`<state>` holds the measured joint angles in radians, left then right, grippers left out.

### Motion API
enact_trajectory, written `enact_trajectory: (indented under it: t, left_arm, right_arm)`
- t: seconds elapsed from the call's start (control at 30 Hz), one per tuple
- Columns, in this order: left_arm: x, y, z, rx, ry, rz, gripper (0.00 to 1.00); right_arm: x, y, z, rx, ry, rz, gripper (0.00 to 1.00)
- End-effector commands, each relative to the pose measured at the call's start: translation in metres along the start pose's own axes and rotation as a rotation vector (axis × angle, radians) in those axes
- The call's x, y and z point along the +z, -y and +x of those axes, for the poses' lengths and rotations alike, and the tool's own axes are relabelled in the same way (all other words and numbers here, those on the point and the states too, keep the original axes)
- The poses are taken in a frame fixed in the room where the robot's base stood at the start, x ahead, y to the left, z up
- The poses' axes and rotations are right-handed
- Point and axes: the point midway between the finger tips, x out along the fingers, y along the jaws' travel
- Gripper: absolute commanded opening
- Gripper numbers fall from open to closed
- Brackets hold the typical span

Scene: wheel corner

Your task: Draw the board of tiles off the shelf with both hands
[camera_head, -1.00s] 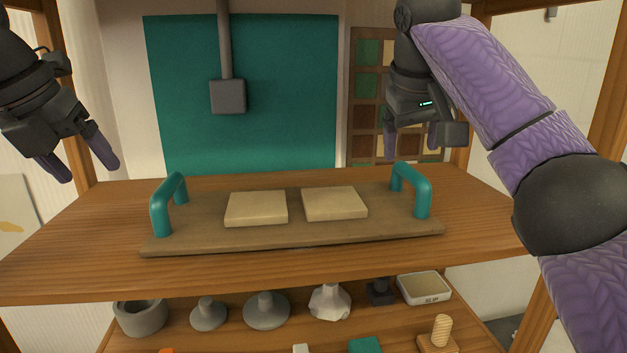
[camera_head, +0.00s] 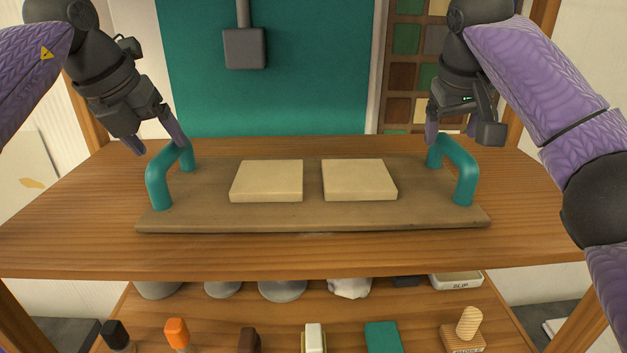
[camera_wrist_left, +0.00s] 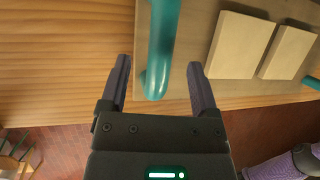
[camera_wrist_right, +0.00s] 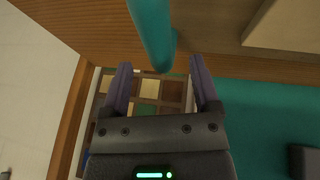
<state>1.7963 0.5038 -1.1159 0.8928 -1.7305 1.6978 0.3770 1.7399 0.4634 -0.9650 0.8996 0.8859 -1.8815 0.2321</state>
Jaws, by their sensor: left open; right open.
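The board (camera_head: 315,216) is a flat brown-grey plank lying on the wooden shelf, with two cream square tiles, a left one (camera_head: 267,181) and a right one (camera_head: 359,179), on top. A teal handle stands at each end, the left handle (camera_head: 158,182) and the right handle (camera_head: 464,182). My left gripper (camera_head: 157,146) is open just above the left handle; in the left wrist view that handle (camera_wrist_left: 160,45) lies between the spread fingers. My right gripper (camera_head: 452,135) is open at the far end of the right handle; in the right wrist view the handle (camera_wrist_right: 153,35) reaches between its fingertips.
The wooden shelf (camera_head: 60,217) has bare room left of the board. A lower shelf (camera_head: 270,325) holds several bowls, stoppers and small tools. Behind stand a teal panel (camera_head: 290,100) with a grey box (camera_head: 244,48) and a grid of coloured squares (camera_head: 407,75).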

Motion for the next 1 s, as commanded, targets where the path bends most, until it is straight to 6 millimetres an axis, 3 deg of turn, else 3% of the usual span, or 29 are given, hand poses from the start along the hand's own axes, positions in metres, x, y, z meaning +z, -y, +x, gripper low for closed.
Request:
enact_trajectory:
  t: [0.23,0.6,1.0]
  left_arm:
    - [0.0,0.001,0.033,-0.001,0.0,0.001,0.79]
    - [0.0,0.001,0.038,-0.001,0.0,0.001,0.79]
    - [0.0,0.001,0.038,-0.001,0.001,0.001,0.0]
  right_arm:
    - [0.0,0.0,0.033,0.0,0.002,0.001,0.79]
    - [0.0,0.0,0.038,0.0,-0.001,0.0,0.79]
    - [0.0,0.0,0.038,-0.001,-0.001,0.001,0.0]
